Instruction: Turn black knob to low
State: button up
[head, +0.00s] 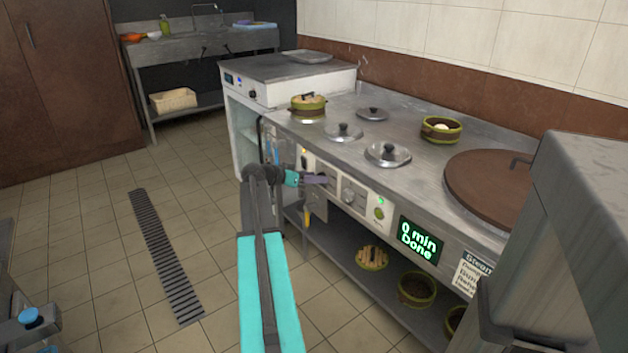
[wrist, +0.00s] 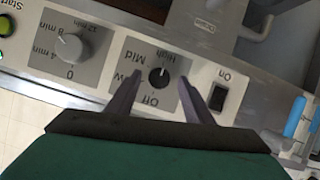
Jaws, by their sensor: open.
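The black knob (wrist: 158,78) is on a grey dial plate marked Off, High and Mid, seen upside down in the wrist view. The Low label is mostly hidden behind a finger. A small pale mark shows on the knob, but I cannot tell surely which setting it points to. My gripper (wrist: 177,80) is open, with one finger on each side of the knob and the knob nearer the left finger. I see no clear contact. In the head view my gripper (head: 317,181) is at the front panel of the counter and hides the knob.
A grey timer knob (wrist: 73,47) sits left of the black knob in the wrist view, and a black On switch (wrist: 217,97) sits right. In the head view, a green display (head: 418,240) reads "0 min Done". Pot lids (head: 388,153) and steamer baskets (head: 441,129) are on the counter.

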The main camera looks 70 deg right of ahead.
jog(key=shift+s+d+f, duration=0.1)
jog(key=shift+s+d, duration=0.05)
jog(key=shift+d, duration=0.05)
